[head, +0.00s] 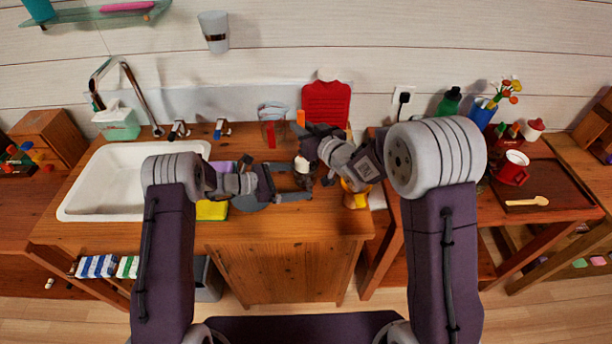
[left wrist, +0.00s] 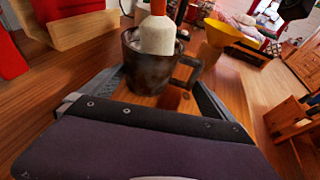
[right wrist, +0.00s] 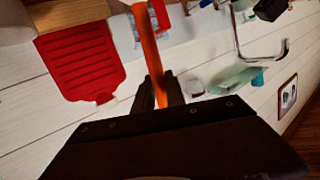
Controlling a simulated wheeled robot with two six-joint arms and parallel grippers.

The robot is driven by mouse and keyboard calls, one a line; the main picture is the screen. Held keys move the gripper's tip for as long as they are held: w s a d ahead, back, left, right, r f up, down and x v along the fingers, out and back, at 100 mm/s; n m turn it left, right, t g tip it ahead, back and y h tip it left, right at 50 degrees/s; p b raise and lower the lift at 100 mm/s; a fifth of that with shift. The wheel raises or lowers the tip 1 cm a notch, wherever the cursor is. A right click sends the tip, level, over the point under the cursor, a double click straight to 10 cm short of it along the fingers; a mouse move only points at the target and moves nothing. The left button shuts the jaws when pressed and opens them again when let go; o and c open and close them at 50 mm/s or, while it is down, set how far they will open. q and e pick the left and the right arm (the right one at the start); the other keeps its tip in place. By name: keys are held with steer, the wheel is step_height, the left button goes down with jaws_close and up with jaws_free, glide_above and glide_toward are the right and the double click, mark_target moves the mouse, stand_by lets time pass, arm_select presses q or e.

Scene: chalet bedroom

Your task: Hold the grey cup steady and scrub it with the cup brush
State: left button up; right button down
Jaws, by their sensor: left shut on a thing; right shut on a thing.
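The grey cup (left wrist: 140,72), dark and blotchy with brown, stands upright on the wooden counter in the left wrist view, its handle to the right. My left gripper (head: 303,181) is shut on the cup, one finger on each side. The cup brush has a white head (left wrist: 157,36), which sits in the cup's mouth; its lower part is hidden by the rim. Its orange handle (right wrist: 148,50) rises from the head. My right gripper (right wrist: 160,92) is shut on this handle above the cup. In the head view the right gripper (head: 307,130) partly hides the brush.
A white sink (head: 105,185) is at the left, with a yellow sponge (head: 211,211) and a grey round plate (head: 248,204) at the counter's front. A yellow funnel (left wrist: 236,31) stands just right of the cup. A red board (head: 326,103) leans on the wall behind.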

steer(key=shift+r, duration=0.15)
steer(key=shift+r, duration=0.6)
steer(key=shift+a+f, duration=0.1)
steer(key=shift+f, duration=1.4)
steer(key=shift+r, duration=0.15)
steer(key=shift+r, duration=0.6)
steer(key=shift+r, duration=0.15)
